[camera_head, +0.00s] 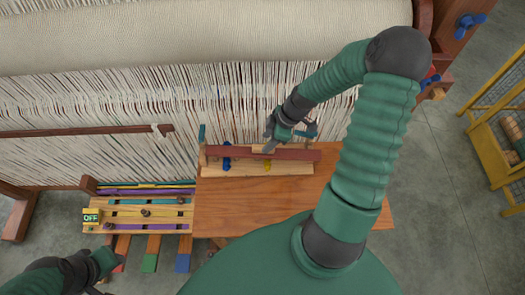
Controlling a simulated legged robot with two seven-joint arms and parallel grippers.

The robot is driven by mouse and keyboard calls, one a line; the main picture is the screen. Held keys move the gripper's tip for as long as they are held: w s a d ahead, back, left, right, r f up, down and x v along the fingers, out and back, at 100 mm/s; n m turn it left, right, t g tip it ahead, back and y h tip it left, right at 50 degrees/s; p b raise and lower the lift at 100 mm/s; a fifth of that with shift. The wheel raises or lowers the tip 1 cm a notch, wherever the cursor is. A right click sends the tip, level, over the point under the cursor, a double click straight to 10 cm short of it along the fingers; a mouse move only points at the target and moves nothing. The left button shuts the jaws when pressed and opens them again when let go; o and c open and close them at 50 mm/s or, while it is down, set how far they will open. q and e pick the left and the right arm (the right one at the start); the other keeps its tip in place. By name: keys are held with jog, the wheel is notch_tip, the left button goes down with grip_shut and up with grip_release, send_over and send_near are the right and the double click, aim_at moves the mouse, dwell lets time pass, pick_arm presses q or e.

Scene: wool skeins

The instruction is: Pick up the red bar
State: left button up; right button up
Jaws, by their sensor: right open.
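The red bar (302,155) is a long dark red bar. It lies left to right along a light wooden rack (225,171) at the back of the wooden table. My right gripper (269,147) is open over the middle of the bar, with its fingers pointing down toward it. The fingers and my wrist cover a little of the bar's middle. I cannot tell whether they touch it. My left arm shows at the bottom left, away from the bar, and its fingers cannot be made out.
The loom with pale hanging threads (90,95) stands behind the table (240,208). A panel with an OFF sign (91,216) and coloured bars lies left of the table. Blue (227,150) and yellow (267,166) pieces are at the rack. A yellow frame (484,150) stands far right.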

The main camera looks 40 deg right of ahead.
aim_at(263, 146)
jog(key=x, duration=0.1)
jog(key=p+x, duration=0.1)
jog(key=x, duration=0.2)
jog(key=shift+s+f, duration=0.1)
jog(key=shift+s, duration=0.2)
jog(key=shift+w+a+f, duration=0.1)
jog(key=shift+w+f, duration=0.05)
jog(key=shift+f, duration=0.1)
grip_shut()
